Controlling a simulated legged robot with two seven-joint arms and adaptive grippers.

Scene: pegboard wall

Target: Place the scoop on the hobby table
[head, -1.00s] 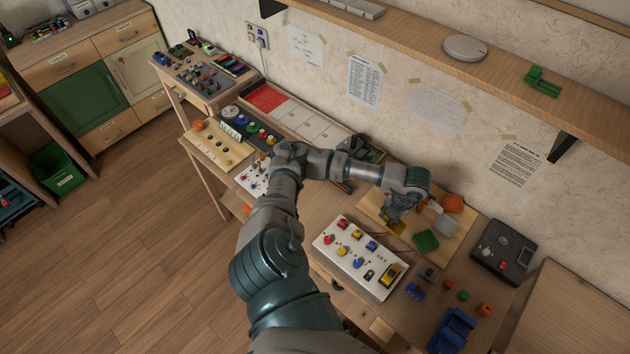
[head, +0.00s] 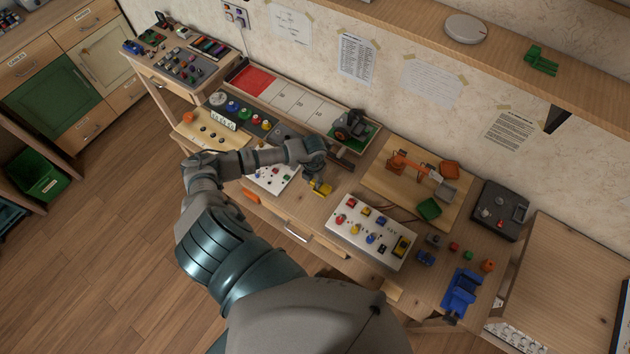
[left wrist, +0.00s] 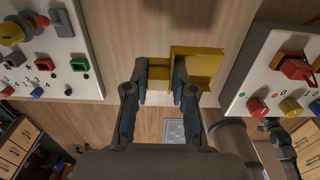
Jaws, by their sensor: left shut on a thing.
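My left gripper (head: 319,178) is shut on the yellow scoop (head: 323,188), above or at the table between two white switch panels. I cannot tell whether the scoop touches the wood. In the left wrist view, the fingers of my left gripper (left wrist: 160,85) grip a narrow part of the scoop (left wrist: 198,65), and its wider boxy part sticks out to the right. The hobby table (head: 307,212) is a long wooden table along the wall, with bare wood around the scoop. My right gripper is not in view.
Behind are a board with an orange toy arm (head: 412,164) and a dark device on green (head: 350,127). A shelf (head: 480,65) overhangs the back.

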